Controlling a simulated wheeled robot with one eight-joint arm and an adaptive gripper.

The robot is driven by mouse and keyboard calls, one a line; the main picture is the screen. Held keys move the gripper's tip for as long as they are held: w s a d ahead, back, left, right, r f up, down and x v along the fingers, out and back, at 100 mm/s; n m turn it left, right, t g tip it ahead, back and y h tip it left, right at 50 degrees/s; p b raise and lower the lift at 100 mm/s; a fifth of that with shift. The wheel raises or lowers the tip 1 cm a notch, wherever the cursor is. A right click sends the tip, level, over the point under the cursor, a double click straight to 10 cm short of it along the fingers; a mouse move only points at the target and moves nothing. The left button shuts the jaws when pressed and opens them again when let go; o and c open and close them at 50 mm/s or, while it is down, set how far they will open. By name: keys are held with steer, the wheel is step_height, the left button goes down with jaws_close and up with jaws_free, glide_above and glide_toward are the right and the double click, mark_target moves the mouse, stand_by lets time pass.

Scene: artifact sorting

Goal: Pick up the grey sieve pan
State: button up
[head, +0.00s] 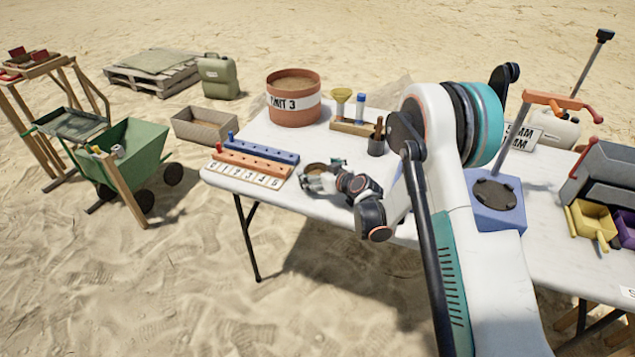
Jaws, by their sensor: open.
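A small round pan (315,168) with brown material inside sits on the white table, just right of the numbered strip. It appears to be the sieve pan, though its grey is hard to make out at this size. My gripper (322,175) is open at the pan, low over the table, with its fingers close around or beside the near right side of it. The gripper partly hides the pan, and I cannot tell whether the fingers touch it.
On the white table (225,178), an orange peg rack (252,165) and a blue one (262,150) lie left of the pan. The table's front edge is close.

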steer(key=shift+w+a+f, duration=0.1)
steer(key=shift+w+a, duration=0.15)
steer(key=shift+w, duration=0.05)
steer(key=c, duration=1.1)
step_height(320, 180, up, 20)
steer(key=p, duration=0.7)
